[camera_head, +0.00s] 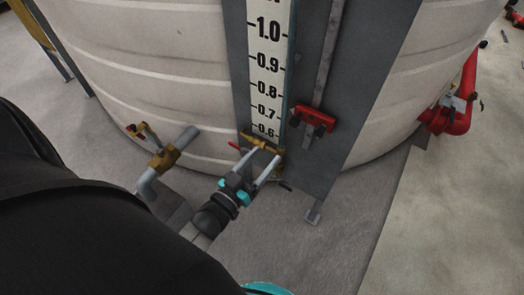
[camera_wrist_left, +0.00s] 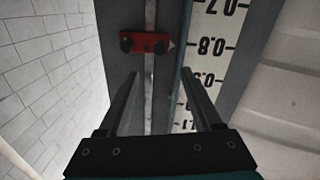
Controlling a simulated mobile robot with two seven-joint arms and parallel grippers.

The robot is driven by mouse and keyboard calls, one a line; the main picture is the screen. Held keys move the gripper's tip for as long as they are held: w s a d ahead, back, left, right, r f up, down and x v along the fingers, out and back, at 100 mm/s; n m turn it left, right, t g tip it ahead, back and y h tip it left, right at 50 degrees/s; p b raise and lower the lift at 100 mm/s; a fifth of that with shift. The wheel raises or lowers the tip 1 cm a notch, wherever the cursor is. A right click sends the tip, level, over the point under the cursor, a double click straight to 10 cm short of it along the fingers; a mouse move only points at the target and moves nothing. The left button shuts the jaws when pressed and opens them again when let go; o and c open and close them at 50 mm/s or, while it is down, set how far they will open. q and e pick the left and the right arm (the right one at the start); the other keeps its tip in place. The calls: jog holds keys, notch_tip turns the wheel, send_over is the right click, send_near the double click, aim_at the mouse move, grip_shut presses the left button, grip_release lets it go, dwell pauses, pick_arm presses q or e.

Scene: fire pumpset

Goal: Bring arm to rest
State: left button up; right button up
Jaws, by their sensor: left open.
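My left gripper (camera_head: 265,166) is open in front of the lower end of the level gauge on the tank. In the head view its two fingers point toward a brass valve fitting (camera_head: 262,143) with a red lever at the foot of the gauge scale. I cannot tell whether the fingers touch it. In the left wrist view the two fingers of the gripper (camera_wrist_left: 168,85) stand apart with nothing seen between them but the gauge panel behind. My right gripper is in neither view.
The large white tank (camera_head: 150,60) fills the back. A numbered scale (camera_head: 268,70) and a red slider (camera_head: 312,117) are on its grey panel; the slider also shows in the wrist view (camera_wrist_left: 145,43). A brass valve (camera_head: 163,158) on a pipe stands left. Red piping (camera_head: 460,110) is right. Floor at right is clear.

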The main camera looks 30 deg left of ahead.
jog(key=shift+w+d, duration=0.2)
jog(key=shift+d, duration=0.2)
pick_arm(q)
jog(key=s+d+f+m+g+y, duration=0.1)
jog(key=s+f+g, duration=0.45)
jog(key=f, duration=0.65)
jog(key=s+d+f+g, duration=0.1)
jog(key=s+f+g, duration=0.3)
jog(key=s+f, duration=0.55)
jog(key=s+f+m+g, duration=0.1)
jog(key=s+f+g, duration=0.2)
jog(key=s+f, duration=0.2)
jog(key=s+f+m+g, duration=0.1)
jog(key=s+f+g, duration=0.3)
jog(key=s, duration=0.8)
notch_tip(320, 180, down, 2)
jog(key=shift+f+y, duration=0.25)
jog(key=shift+y, duration=0.05)
jog(key=shift+g, duration=0.25)
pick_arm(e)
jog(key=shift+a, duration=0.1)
